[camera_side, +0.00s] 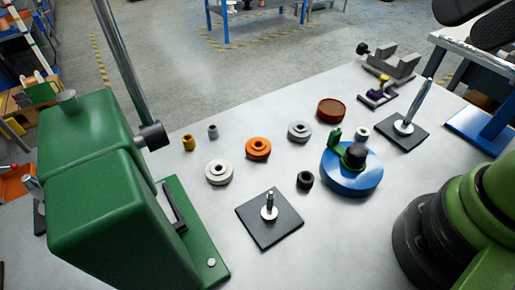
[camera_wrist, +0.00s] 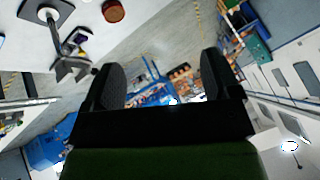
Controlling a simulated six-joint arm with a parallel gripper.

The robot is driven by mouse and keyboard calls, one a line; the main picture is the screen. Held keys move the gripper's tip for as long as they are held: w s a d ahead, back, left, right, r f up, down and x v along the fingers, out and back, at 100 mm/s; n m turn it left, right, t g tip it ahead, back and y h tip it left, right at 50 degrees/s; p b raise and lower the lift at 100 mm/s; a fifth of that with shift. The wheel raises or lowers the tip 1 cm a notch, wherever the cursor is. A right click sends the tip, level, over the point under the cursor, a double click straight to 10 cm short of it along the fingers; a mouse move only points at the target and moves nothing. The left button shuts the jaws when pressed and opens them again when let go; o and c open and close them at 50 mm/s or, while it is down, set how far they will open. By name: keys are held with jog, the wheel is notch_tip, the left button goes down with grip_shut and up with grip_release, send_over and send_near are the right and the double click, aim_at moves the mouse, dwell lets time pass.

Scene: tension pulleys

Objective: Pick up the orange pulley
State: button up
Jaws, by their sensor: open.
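The orange pulley (camera_side: 258,148) lies flat on the grey table, in the middle of the side view, between a white pulley and a grey pulley. It does not show in the wrist view. My gripper (camera_wrist: 160,88) is open and empty in the wrist view, its two dark fingers apart, with the floor and far shelving behind them. In the side view, only dark finger parts (camera_side: 462,12) show at the top right corner, high and well away from the orange pulley.
The white pulley (camera_side: 219,172), grey pulley (camera_side: 299,131) and brown-red disc (camera_side: 331,110) lie close by. A blue round base (camera_side: 352,182), a black plate with a post (camera_side: 269,219) and a large green machine (camera_side: 95,190) stand around. Bare table (camera_side: 340,245) lies in front.

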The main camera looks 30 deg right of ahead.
jog(key=shift+o, duration=0.4)
jog(key=n+g+h, duration=0.1)
jog(key=g+h, duration=0.1)
jog(key=g, duration=0.5)
send_over(259, 145)
jog(key=s, duration=0.2)
jog(key=f, duration=2.5)
jog(key=shift+w+a+f, duration=0.15)
jog(key=shift+w+a, duration=0.1)
jog(key=shift+a, duration=0.05)
jog(key=f, duration=0.5)
jog(key=shift+w+f, duration=0.2)
jog(key=shift+f, duration=0.15)
